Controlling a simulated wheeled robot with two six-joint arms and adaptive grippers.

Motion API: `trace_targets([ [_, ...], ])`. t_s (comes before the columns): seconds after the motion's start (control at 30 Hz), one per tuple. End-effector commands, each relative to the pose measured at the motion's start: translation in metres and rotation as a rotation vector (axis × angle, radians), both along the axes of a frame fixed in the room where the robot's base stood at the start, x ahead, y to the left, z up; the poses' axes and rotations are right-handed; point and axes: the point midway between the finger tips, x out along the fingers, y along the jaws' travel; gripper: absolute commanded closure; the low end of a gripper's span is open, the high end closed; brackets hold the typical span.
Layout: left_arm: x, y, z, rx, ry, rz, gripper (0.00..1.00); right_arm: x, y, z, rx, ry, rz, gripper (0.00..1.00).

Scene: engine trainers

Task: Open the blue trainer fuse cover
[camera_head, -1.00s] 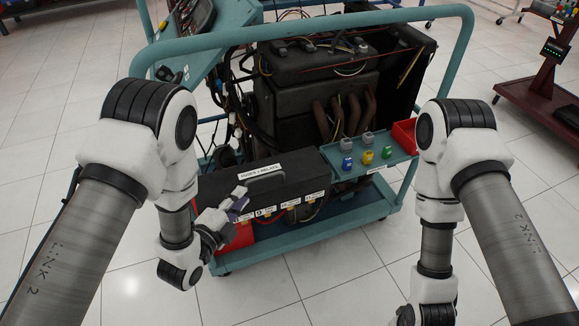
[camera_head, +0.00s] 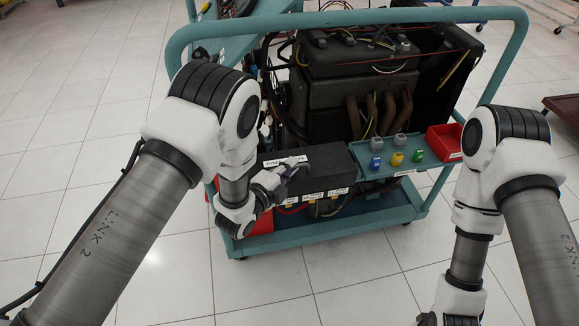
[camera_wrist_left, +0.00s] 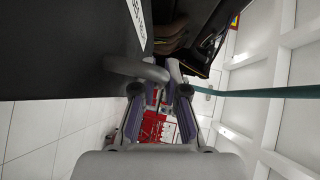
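The black fuse cover (camera_head: 330,160) lies closed on the fuse box at the front left of the blue-green trainer (camera_head: 330,235). Its top label is partly hidden by my left gripper (camera_head: 298,164), which is at the cover's handle. In the left wrist view, the cover (camera_wrist_left: 60,45) fills the upper left, and its grey handle (camera_wrist_left: 135,69) crosses near the fingertips. My left gripper (camera_wrist_left: 160,93) has its fingers apart there; I cannot tell whether they touch the handle. My right gripper (camera_head: 428,318) is at the bottom edge, mostly cut off.
A tray (camera_head: 375,165) beside the cover holds small blue, yellow, green and grey parts. A red bin (camera_head: 443,142) stands at its right end. The engine (camera_head: 360,95) and the trolley's top rail (camera_head: 350,18) are behind. The floor in front is clear.

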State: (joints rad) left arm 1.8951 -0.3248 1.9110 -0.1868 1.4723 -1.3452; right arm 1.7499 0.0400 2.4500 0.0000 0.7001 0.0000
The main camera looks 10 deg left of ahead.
Motion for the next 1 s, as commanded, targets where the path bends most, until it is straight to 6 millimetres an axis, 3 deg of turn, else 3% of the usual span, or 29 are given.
trace_targets([
  [0.37, 0.001, 0.001, 0.002, 0.000, -0.001, 0.001, 1.00, 0.000, 0.000, 0.000, 0.000, 0.000, 0.000, 0.60],
  [0.67, 0.015, 0.005, 0.017, -0.004, 0.003, 0.003, 1.00, 0.000, 0.000, 0.008, 0.000, 0.000, 0.000, 0.60],
  [1.0, 0.043, 0.015, 0.038, -0.082, 0.248, 0.003, 1.00, 0.000, 0.000, 0.035, 0.000, 0.000, 0.000, 0.60],
])
